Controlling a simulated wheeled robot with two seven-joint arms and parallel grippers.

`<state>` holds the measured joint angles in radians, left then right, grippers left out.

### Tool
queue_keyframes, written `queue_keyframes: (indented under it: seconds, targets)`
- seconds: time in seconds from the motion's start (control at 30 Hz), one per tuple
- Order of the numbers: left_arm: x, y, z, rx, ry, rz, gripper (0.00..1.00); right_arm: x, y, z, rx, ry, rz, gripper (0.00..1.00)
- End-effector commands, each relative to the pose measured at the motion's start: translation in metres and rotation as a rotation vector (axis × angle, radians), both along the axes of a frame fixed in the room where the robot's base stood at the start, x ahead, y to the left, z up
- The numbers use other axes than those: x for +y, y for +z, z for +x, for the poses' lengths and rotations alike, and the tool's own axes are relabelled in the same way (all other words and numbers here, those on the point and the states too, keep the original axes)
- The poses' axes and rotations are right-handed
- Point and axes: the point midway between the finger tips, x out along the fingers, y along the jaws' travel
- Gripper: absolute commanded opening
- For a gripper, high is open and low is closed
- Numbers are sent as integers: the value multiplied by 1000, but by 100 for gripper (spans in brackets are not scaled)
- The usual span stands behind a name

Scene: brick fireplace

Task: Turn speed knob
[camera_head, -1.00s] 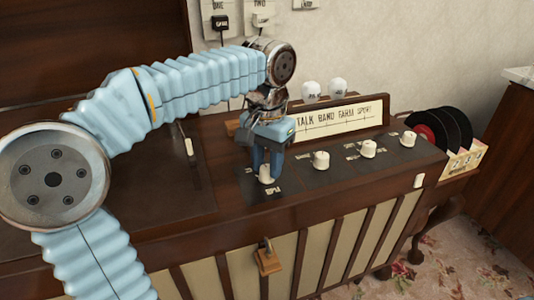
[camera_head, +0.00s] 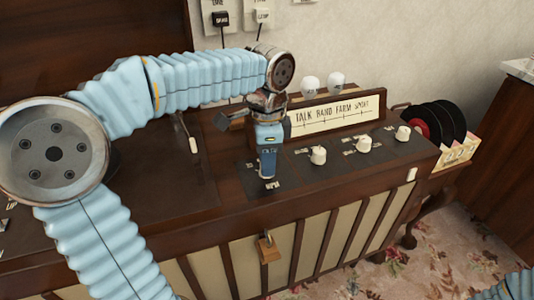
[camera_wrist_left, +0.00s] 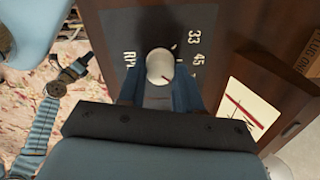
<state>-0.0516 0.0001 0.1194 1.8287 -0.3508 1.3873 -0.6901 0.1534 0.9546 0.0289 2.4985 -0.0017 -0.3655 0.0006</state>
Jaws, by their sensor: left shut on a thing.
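The speed knob (camera_wrist_left: 160,66) is a round cream knob with a small red mark, on a dark panel printed RPM, 33 and 45. In the wrist view it sits between the two blue fingers of my left gripper (camera_wrist_left: 159,88). In the head view my left gripper (camera_head: 266,172) points down over the panel's left end, shut on the knob, which it mostly hides. The knob's red mark points to the lower right in the wrist view, on the side of the numbers.
More cream knobs stand to the right, including one nearby (camera_head: 318,155). Behind them is a tilted dial plate (camera_head: 333,114) reading TALK BAND FARM SPORT. A padlock (camera_head: 268,250) hangs on the cabinet front. Black records (camera_head: 440,122) stand at the right.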

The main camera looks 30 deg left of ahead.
Motion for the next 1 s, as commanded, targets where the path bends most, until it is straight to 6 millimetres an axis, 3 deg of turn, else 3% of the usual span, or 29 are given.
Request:
queue_keyframes:
  seconds: [0.33,0.8,0.83,1.0]
  targets:
    - [0,1,1,-4,-109,-1,4,0,6,0,1,1,0,0]
    - [0,1,1,-4,-120,-1,4,0,6,0,1,1,0,0]
    - [0,1,1,-4,-120,-1,37,0,6,0,1,1,0,0]
    - [0,1,0,-3,-120,-1,60,0,6,0,1,0,0,0]
